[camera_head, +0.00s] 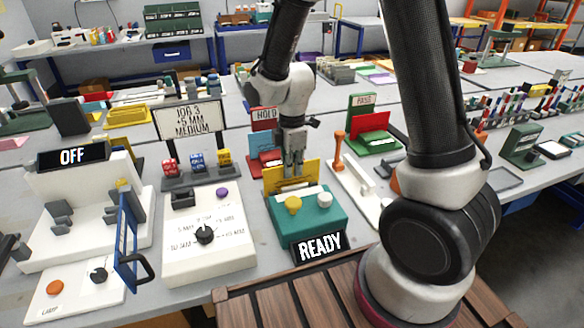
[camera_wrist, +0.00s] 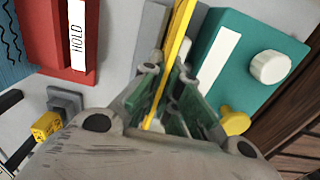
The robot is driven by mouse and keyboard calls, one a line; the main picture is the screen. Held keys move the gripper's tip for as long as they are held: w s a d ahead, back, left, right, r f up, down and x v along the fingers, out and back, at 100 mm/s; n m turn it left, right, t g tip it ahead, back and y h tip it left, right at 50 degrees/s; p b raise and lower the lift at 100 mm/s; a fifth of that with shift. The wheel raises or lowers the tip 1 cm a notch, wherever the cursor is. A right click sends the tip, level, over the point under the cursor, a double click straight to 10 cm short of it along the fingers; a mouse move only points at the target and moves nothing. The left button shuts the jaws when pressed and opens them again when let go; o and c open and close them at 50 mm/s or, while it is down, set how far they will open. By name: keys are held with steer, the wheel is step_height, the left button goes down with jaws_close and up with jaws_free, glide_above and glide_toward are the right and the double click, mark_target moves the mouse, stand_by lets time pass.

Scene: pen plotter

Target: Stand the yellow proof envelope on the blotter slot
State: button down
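The yellow proof envelope (camera_head: 272,180) stands upright at the back of a teal box (camera_head: 318,226) with a READY sign. In the wrist view it is a thin yellow strip (camera_wrist: 181,28), seen edge-on and running between my fingers. My gripper (camera_head: 293,166) points down at the envelope's upper part, one finger on each side of it. Whether both fingers press on it is not clear. The envelope's lower edge is hidden behind the teal box. I cannot tell which part is the blotter slot.
A red HOLD stand (camera_head: 264,120) is just behind my gripper. A green stand (camera_head: 377,143) holding a red card is to the right, past a white tray (camera_head: 352,184) with an orange-handled tool. A white dial box (camera_head: 207,250) is on the left.

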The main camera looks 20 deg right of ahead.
steer(key=c, duration=2.1)
jaws_free()
steer(key=shift+f, duration=0.15)
steer(key=o, duration=0.5)
steer(key=shift+c, duration=0.2)
step_height(320, 180, up, 12)
steer(key=s+d+r+m+t, duration=0.2)
steer(key=s+d+r+m, duration=0.4)
steer(key=s+m, duration=0.3)
steer(key=s+d+r+m+t, duration=0.2)
steer(key=s+d+r+m, duration=0.4)
steer(key=s+d+m, duration=0.3)
steer(key=shift+s, duration=0.5)
steer(key=shift+r, duration=0.1)
